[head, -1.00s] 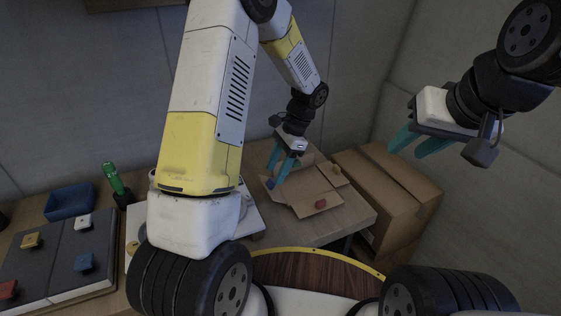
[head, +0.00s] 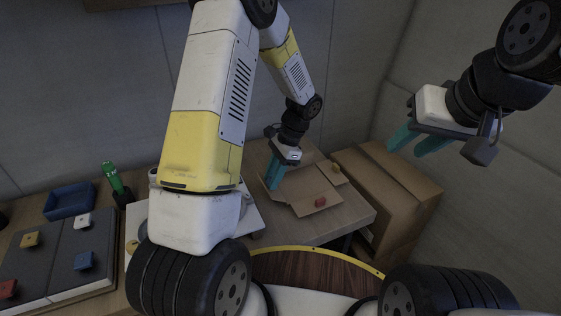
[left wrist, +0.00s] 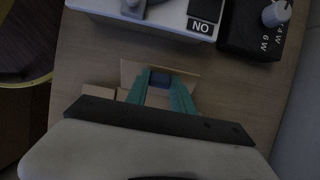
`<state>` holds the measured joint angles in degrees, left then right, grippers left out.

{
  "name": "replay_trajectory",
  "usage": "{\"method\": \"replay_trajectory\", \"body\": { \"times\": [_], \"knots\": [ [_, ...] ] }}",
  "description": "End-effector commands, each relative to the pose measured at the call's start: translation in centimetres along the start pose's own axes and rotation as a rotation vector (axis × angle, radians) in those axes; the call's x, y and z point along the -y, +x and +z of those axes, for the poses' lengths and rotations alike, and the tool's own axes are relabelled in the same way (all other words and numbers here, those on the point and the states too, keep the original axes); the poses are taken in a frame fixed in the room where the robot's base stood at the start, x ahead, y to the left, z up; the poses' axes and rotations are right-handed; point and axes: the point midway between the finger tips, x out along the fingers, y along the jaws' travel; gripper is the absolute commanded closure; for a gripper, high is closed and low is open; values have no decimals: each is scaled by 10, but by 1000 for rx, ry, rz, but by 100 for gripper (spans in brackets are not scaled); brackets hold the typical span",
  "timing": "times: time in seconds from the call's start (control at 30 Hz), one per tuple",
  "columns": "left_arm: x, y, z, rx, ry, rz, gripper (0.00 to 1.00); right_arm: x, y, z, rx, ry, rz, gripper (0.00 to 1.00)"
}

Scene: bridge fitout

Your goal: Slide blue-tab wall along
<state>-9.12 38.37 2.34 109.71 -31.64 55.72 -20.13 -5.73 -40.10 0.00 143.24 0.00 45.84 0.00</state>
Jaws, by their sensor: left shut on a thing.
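My left gripper (head: 273,184) is shut, its teal fingers at the left wall of a shallow cardboard tray (head: 305,189) on the wooden table. In the left wrist view, the blue tab (left wrist: 160,79) sits between the fingertips, against the cardboard wall (left wrist: 187,74); the gripper hides the tab in the head view. A red tab (head: 320,202) is on the tray's near side and a yellow tab (head: 336,168) at its far right. My right gripper (head: 407,150) is open and empty, in the air at the right.
A closed cardboard box (head: 390,190) stands right of the table. At the left are a blue bin (head: 70,201), a green-topped tool (head: 113,178) and a dark panel (head: 55,250) with coloured tabs. A white unit (left wrist: 165,18) and a black knob box (left wrist: 250,32) lie near the tray.

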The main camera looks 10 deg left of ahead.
Motion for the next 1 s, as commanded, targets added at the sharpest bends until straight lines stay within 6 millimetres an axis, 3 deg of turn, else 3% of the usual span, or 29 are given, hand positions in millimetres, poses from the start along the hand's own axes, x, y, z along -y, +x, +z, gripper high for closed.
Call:
{"method": "replay_trajectory", "body": {
  "times": [0.37, 1.0],
  "knots": [
    [0, -5, -9, 125, 2, -3, 100, 0, 0, 0, 0, 0, 0, 64],
    [0, -14, -44, 685, 0, -4, 100, 0, 0, 0, 0, 0, 0, 64]
  ]
}}
